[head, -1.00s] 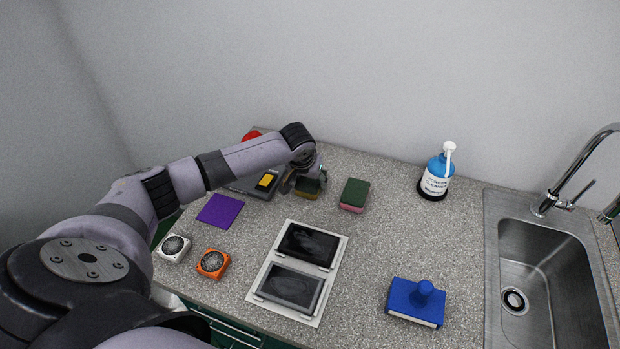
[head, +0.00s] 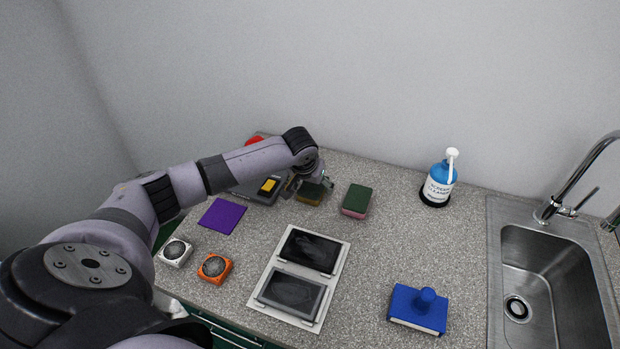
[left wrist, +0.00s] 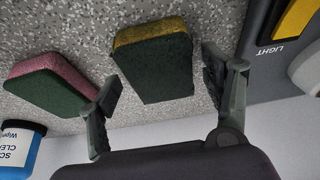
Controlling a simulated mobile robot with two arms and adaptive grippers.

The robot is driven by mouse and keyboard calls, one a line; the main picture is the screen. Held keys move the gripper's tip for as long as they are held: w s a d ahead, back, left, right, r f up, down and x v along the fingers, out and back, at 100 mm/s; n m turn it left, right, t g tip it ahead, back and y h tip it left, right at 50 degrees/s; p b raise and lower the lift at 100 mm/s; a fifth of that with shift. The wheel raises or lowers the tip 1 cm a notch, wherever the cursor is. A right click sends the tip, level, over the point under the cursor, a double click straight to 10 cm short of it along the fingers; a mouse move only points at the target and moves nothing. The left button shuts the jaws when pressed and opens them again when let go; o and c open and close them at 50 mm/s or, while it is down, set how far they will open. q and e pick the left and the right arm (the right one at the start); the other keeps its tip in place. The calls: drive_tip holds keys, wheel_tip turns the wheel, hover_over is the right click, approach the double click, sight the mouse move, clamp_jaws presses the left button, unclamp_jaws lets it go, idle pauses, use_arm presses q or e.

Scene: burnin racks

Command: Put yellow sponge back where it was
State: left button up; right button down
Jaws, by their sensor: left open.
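The yellow sponge (head: 309,195) with a dark green top lies on the counter near the back, left of the pink-and-green sponge (head: 355,200). My left gripper (head: 308,187) is open just above and behind it, partly hiding it in the head view. In the left wrist view the yellow sponge (left wrist: 152,65) lies between the spread fingers of my left gripper (left wrist: 165,95), with visible gaps to either side. The pink sponge (left wrist: 50,85) also shows there, beyond the left finger. My right gripper is not in view.
A grey device with a yellow part (head: 268,186) stands left of the yellow sponge. A purple cloth (head: 222,215), two screens on a white mat (head: 334,262), a blue stamp-like tool (head: 418,309), a cleaner bottle (head: 438,186) and a sink (head: 545,260) are around. The counter's middle right is clear.

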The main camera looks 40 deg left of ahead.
use_arm(q)
drive_tip(key=b+v, duration=0.1)
drive_tip(key=v, duration=1)
drive_tip(key=shift+r, duration=0.25)
drive_tip(key=shift+s, duration=0.1)
